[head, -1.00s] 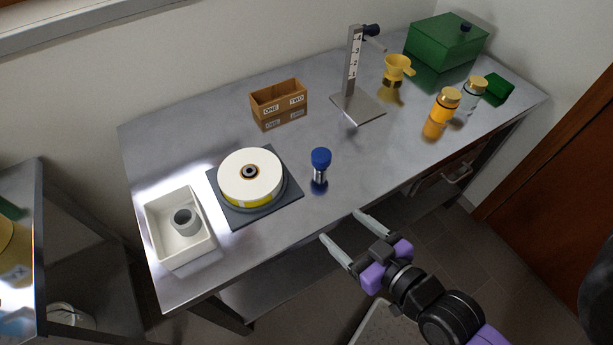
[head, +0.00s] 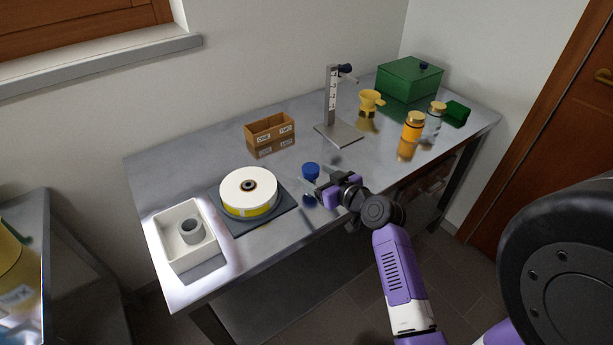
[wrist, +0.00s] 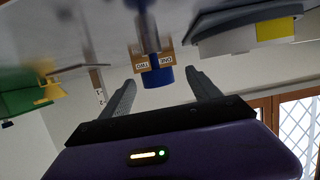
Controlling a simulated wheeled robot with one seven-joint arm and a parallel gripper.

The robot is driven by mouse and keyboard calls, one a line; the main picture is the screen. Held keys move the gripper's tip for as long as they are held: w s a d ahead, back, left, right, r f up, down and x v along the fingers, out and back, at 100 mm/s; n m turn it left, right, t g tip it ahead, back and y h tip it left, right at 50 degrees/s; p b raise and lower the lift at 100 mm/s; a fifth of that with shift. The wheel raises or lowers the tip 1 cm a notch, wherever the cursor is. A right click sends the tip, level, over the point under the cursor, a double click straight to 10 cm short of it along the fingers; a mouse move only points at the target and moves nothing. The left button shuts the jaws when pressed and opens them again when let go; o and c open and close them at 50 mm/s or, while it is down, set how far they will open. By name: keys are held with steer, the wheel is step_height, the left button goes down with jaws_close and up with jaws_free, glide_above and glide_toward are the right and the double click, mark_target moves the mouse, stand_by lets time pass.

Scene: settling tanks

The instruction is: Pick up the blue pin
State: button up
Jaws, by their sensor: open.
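The blue pin (head: 311,170) stands upright on the steel table, right of the white and yellow disc. Its blue cap shows above my gripper (head: 313,184), which hides part of its lower body in the head view. My gripper is open, low over the table's front part, with its fingers pointing at the pin. In the wrist view, which is upside down, the blue pin (wrist: 157,74) appears between the two spread fingers of my gripper (wrist: 160,80). Neither finger visibly touches it. I cannot tell exactly how deep it is between them.
The disc (head: 248,184) on its dark base and a white bin (head: 165,240) stand left. A divided brown box (head: 270,140) is behind the pin. A stand (head: 333,95), yellow funnel cup (head: 371,100), orange bottle (head: 412,128), clear bottle (head: 434,122) and green box (head: 408,82) stand right.

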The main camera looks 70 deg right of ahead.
mark_target(305, 166)
steer(key=x, duration=0.2)
steer(key=p+x, duration=0.1)
steer(key=x, duration=0.3)
steer(key=shift+d+r+p, duration=0.15)
steer(key=shift+r+p, duration=0.1)
steer(key=shift+p, duration=0.15)
steer(key=shift+w+d+f, duration=0.15)
steer(key=shift+w+d, duration=0.05)
steer(key=shift+w, duration=0.05)
steer(key=c, duration=1.3)
steer(key=shift+c, duration=0.7)
